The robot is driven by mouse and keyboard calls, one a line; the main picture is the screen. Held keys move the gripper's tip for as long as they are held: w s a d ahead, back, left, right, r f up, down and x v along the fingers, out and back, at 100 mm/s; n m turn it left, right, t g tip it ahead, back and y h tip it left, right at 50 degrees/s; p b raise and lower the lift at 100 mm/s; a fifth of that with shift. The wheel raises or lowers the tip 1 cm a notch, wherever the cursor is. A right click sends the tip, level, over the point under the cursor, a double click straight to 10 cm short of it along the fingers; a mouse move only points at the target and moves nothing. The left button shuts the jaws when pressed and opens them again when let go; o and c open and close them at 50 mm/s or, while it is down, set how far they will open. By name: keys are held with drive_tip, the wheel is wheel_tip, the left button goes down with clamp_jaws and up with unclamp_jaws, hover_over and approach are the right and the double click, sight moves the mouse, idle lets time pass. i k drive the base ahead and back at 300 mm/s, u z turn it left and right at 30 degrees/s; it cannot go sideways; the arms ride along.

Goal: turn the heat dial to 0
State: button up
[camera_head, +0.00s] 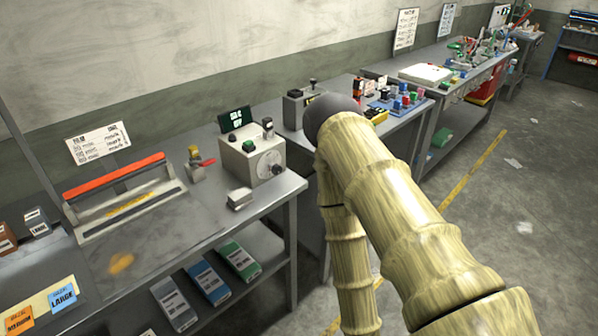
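A beige control box (251,158) stands at the right end of the near bench. On its front is a pale round dial (267,163) with marks too small to read. A dark knob (278,169) shows at the dial's lower right. Which number the dial is set to cannot be read. My arm, in a pale yellow ribbed cover, fills the middle and lower right, to the right of the box and apart from it in the picture. My gripper is not visible.
A sealer with a red bar (116,175) lies left of the box. A small lever device (195,165) and a small pale block (240,198) are nearby. A dark display (235,119) stands behind. A second bench holds colored parts. The floor at right is mostly clear.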

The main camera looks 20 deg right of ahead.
sight(275, 169)
drive_tip(key=z, duration=1.05)
drive_tip(key=i, duration=0.4)
drive_tip(key=u, duration=0.7)
